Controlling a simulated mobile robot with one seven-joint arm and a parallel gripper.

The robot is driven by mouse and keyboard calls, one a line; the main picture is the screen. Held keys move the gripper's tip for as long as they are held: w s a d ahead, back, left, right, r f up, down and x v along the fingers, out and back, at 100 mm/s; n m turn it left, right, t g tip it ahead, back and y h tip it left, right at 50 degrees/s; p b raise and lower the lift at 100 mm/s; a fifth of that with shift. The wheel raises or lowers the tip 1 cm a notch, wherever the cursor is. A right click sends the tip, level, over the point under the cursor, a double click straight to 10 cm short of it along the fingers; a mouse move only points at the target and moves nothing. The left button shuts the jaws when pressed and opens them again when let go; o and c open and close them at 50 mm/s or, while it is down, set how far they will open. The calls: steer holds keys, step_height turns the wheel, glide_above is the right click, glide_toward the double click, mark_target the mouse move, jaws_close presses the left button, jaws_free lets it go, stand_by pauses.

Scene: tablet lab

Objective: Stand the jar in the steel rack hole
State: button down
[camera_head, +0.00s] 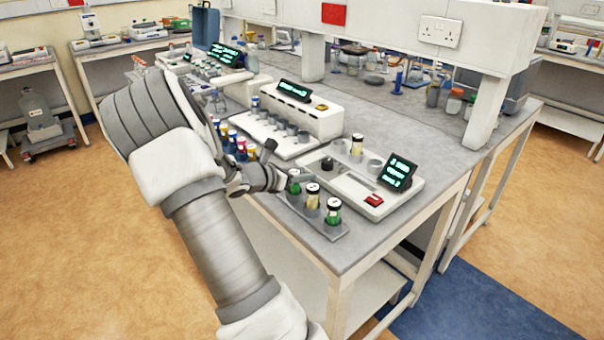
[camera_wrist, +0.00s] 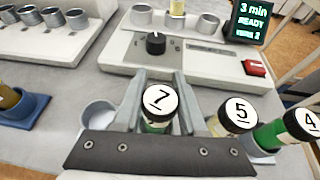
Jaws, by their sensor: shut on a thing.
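My gripper (camera_wrist: 152,98) is shut on a jar (camera_wrist: 158,126) with a white lid marked 7 and green contents. In the head view my gripper (camera_head: 283,180) is at the near bench edge, with the held jar (camera_head: 294,187) at the far left end of a grey steel rack (camera_head: 327,233). An empty round hole (camera_wrist: 98,115) shows left of the held jar in the wrist view.
A white device (camera_head: 350,190) with a knob, red button and lit screen (camera_head: 398,172) reading "3 min READY" stands just behind. A yellow jar (camera_head: 357,147) stands in its row of cups. Coloured holders with jars (camera_head: 235,145) are to the left. Another white unit (camera_head: 300,110) is farther back.

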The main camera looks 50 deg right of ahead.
steer(key=shift+f, duration=0.15)
steer(key=shift+c, duration=1.9)
jaws_free()
steer(key=p+v, duration=0.1)
steer(key=v, duration=1.6)
steer(key=shift+a+p, duration=0.25)
steer(key=shift+p, duration=0.15)
